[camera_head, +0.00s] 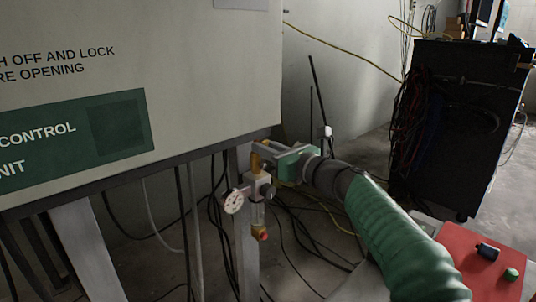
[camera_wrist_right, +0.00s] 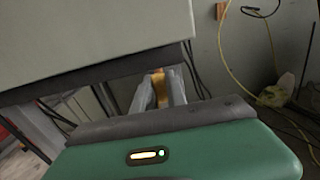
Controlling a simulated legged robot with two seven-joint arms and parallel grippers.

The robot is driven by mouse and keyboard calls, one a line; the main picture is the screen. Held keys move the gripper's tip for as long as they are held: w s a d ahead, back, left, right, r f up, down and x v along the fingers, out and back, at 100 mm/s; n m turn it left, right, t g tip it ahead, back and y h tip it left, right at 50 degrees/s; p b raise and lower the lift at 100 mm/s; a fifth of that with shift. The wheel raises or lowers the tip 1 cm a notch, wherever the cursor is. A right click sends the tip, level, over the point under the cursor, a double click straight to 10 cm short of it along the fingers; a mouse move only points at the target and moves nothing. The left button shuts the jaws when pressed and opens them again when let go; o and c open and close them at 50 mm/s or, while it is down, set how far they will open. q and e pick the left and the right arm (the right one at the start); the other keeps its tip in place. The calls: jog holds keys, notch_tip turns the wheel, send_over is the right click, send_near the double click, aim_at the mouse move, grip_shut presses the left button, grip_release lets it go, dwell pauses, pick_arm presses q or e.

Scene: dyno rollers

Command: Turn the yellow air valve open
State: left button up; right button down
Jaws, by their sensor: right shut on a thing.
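The yellow air valve (camera_head: 256,160) is at the top of a small regulator assembly (camera_head: 258,190) below the front edge of the control cabinet. A round white gauge (camera_head: 233,202) sits on the assembly's left side. My right gripper (camera_head: 264,151) reaches in from the right with its fingers at the valve. In the right wrist view, the two grey fingers (camera_wrist_right: 157,92) are shut on the yellow valve (camera_wrist_right: 158,88), one on each side. The fingers hide part of the valve. My left gripper is not in view.
The large control cabinet (camera_head: 200,60) fills the upper left, with a metal leg (camera_head: 246,240) behind the assembly. Dark cables hang below it. A red-topped surface (camera_head: 470,262) is at lower right, and a black cable rack (camera_head: 455,120) stands farther back.

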jog(key=shift+a+f, duration=0.2)
jog(key=shift+f, duration=0.3)
jog(key=c, duration=1.7)
grip_release()
jog(key=shift+c, duration=0.2)
jog(key=o, duration=0.4)
jog(key=shift+w, duration=0.15)
jog(key=shift+r, duration=0.25)
jog(key=p+v, duration=0.2)
jog(key=v, duration=1.5)
jog(key=shift+p, duration=0.3)
